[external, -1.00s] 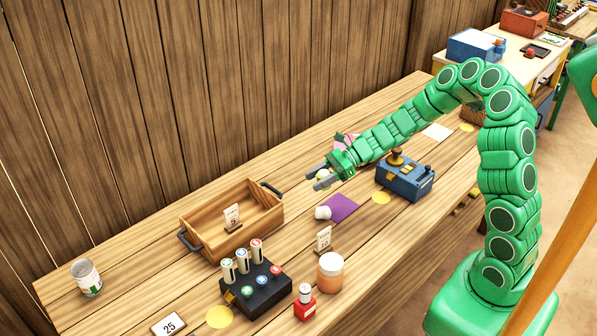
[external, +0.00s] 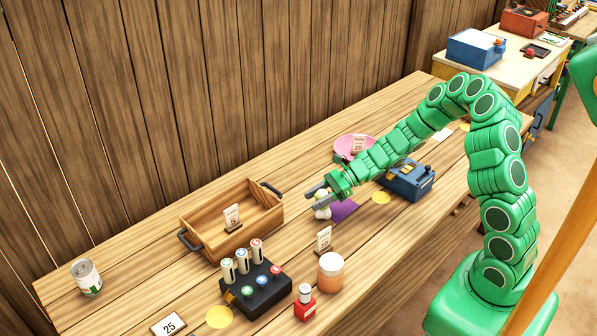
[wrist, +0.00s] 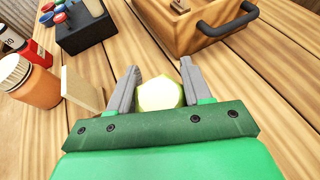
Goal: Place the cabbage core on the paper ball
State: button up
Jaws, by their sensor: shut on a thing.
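My gripper (external: 318,193) is shut on the cabbage core (wrist: 160,94), a pale yellow-green faceted lump between the two grey fingers in the wrist view. In the external view the core is small and partly covered by my fingers. The white paper ball (external: 322,213) lies on the table at the left edge of a purple square. My gripper holds the core just above it; I cannot tell whether the two touch. In the wrist view I cannot make out the paper ball apart from the core.
A wooden crate (external: 190,218) with dark handles stands left of my gripper. A black button box (external: 262,297), an orange jar (external: 331,278) and a small price card (external: 324,240) stand in front. A blue device (external: 408,184) and a pink dish (external: 343,145) are to the right.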

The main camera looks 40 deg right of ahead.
jog(key=shift+f, duration=0.25)
jog(key=o, duration=1)
jog(key=shift+o, duration=0.2)
jog(key=shift+r, duration=0.1)
